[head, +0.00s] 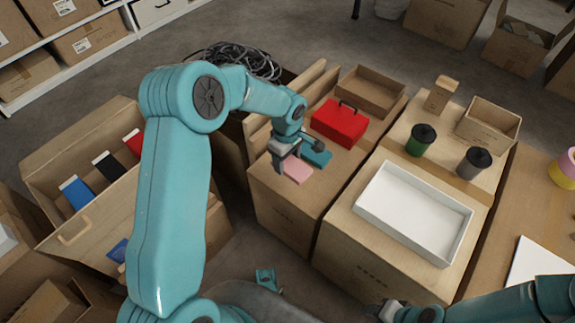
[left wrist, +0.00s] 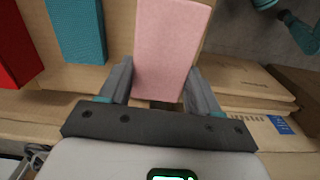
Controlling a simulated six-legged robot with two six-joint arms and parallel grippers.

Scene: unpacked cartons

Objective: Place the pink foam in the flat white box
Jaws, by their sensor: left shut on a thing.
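The pink foam (head: 296,170) is a flat block at the top of a carton left of the flat white box. My left gripper (head: 286,158) is over it; in the left wrist view the gripper (left wrist: 158,92) is shut on the pink foam (left wrist: 172,45), one finger on each side. I cannot tell whether the foam touches the carton top. The flat white box (head: 414,207) is open and empty on the carton to the right. My right gripper (head: 405,312) is at the bottom edge of the head view, and its fingers are unclear.
A teal block (head: 317,158) and a red case (head: 340,122) lie close to the foam. A green canister (head: 421,140) and a grey canister (head: 473,163) stand behind the white box. An open carton (head: 75,225) with several upright items is at left.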

